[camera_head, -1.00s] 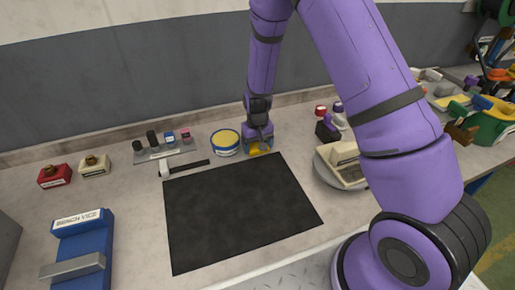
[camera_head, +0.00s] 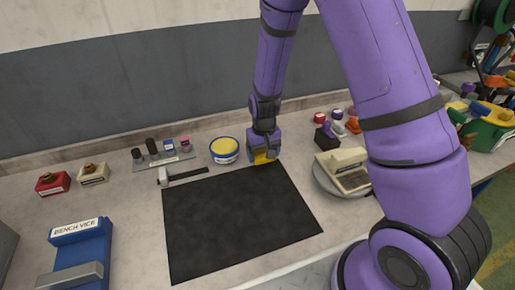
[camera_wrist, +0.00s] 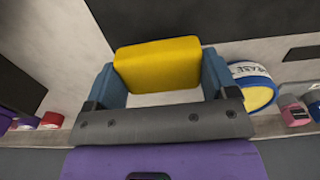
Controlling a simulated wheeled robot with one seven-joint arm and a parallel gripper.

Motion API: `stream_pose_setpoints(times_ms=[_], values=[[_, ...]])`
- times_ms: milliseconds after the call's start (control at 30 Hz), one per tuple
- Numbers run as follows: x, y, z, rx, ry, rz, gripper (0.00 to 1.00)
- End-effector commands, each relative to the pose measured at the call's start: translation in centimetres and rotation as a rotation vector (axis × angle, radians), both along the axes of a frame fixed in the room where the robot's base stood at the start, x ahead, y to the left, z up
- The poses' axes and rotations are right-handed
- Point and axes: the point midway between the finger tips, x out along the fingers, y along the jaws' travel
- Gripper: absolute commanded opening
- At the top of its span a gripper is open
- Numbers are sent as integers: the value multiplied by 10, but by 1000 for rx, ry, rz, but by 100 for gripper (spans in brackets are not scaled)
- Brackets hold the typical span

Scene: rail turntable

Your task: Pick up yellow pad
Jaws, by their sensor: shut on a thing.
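The yellow pad (camera_wrist: 158,64) is a block held between the two blue-grey fingers of my gripper (camera_wrist: 160,80) in the wrist view. In the head view the yellow pad (camera_head: 262,157) shows under my gripper (camera_head: 264,152), just behind the far right edge of the black mat (camera_head: 235,215). My gripper is shut on the pad, with a finger against each side. I cannot tell whether the pad is clear of the bench.
A round grease tin (camera_head: 224,151) with a yellow top stands close to the left of my gripper. A hammer (camera_head: 183,176) lies behind the mat. A round turntable (camera_head: 345,181) with a beige device is to the right. The mat is bare.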

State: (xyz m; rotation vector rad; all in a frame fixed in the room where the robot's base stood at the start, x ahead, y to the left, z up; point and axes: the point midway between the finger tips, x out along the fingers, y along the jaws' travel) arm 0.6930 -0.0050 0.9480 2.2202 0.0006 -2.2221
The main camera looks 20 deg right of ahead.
Motion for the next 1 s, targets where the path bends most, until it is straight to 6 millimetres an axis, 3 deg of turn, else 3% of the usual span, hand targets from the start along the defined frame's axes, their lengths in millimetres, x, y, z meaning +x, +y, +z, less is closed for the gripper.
stream_pose_setpoints(times_ms=[200, 500, 700, 1000], values=[[-48, -5, 5, 0, 0, -1, 56], [-94, -10, 9, 0, 0, -1, 56], [-108, -11, 10, 0, 0, -1, 56], [-111, -12, 10, 0, -1, -1, 56]])
